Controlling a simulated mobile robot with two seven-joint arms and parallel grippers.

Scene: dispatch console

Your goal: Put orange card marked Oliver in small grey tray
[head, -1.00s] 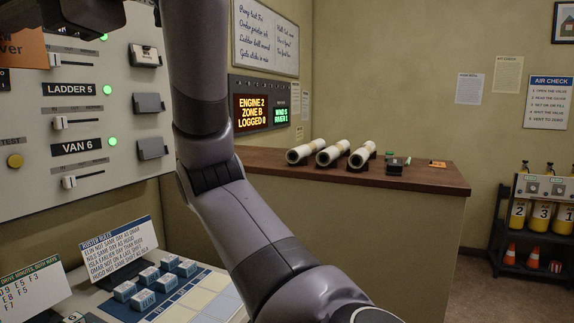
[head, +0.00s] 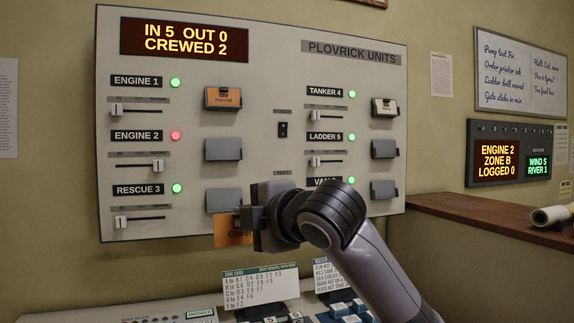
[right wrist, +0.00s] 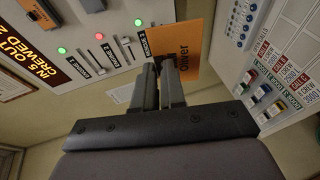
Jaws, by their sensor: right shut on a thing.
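The orange card marked Oliver (head: 231,232) is in the jaws of my right gripper (head: 252,218), in front of the lower left of the wall panel. In the right wrist view the card (right wrist: 196,45) shows between the fingertips (right wrist: 160,70), which are shut on it. Grey trays are mounted on the panel: an empty-looking one by ENGINE 2 (head: 222,149), one by RESCUE 3 (head: 221,199) just above the card, and others by LADDER 5 (head: 384,148) and VAN 6 (head: 384,189). I cannot tell which is the small grey tray. My left gripper is out of view.
The ENGINE 1 tray holds an orange card (head: 223,97) that seems marked Marcel. The TANKER 4 tray holds a pale card (head: 385,107). Sliders and lights stand beside the trays; ENGINE 2's light (head: 176,135) is red. Below is a console with a zone card stand (head: 262,286).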

